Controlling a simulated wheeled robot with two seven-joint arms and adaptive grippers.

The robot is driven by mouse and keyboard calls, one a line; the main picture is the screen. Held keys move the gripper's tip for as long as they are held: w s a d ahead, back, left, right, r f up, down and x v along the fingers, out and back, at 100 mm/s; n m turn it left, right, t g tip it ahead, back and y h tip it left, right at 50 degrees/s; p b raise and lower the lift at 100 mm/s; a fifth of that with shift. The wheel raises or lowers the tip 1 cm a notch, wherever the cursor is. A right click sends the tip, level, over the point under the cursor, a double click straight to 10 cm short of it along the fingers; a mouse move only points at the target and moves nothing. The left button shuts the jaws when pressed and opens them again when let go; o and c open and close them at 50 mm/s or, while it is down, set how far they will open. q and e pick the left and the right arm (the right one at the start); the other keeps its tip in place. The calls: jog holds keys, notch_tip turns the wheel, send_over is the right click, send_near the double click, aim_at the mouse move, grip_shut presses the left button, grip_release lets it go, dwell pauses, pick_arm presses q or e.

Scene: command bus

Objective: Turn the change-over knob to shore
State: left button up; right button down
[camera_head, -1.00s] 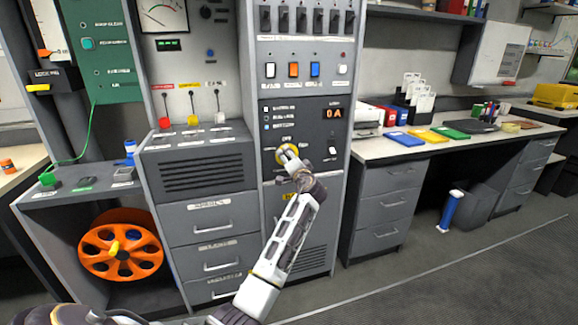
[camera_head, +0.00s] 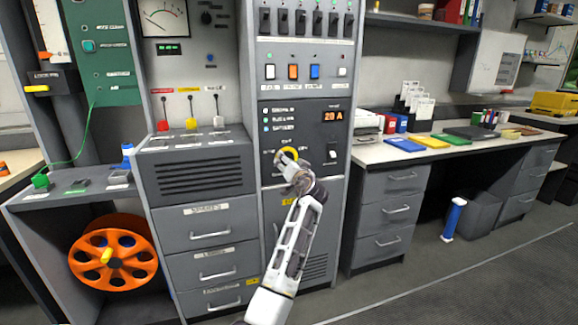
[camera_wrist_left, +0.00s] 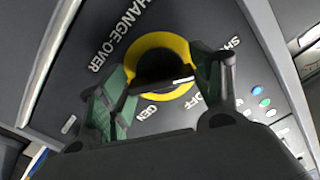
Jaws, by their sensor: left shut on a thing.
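The change-over knob (camera_head: 291,152) has a yellow ring and sits on the dark panel of the grey cabinet. In the left wrist view, its yellow ring (camera_wrist_left: 151,43) surrounds a dark grip with a white mark. The mark seems to point towards the OFF label, between GEN and the partly hidden SHORE label. My left gripper (camera_wrist_left: 160,88) is shut on the knob, one finger on each side. In the head view, my left gripper (camera_head: 289,163) covers the knob's lower part. My right gripper is not in view.
An orange display (camera_head: 334,116) reading about 20 A and a switch (camera_head: 332,153) are right of the knob. Coloured switches (camera_head: 293,71) are above. Drawers (camera_head: 215,240) stand left, a desk (camera_head: 390,155) right. Floor is clear at lower right.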

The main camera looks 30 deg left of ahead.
aim_at(286, 135)
pick_arm(q)
jog(key=shift+f, duration=0.2)
jog(key=o, duration=1)
jog(key=shift+r, duration=0.1)
jog(key=shift+r, duration=5.05)
jog(key=shift+f, duration=0.2)
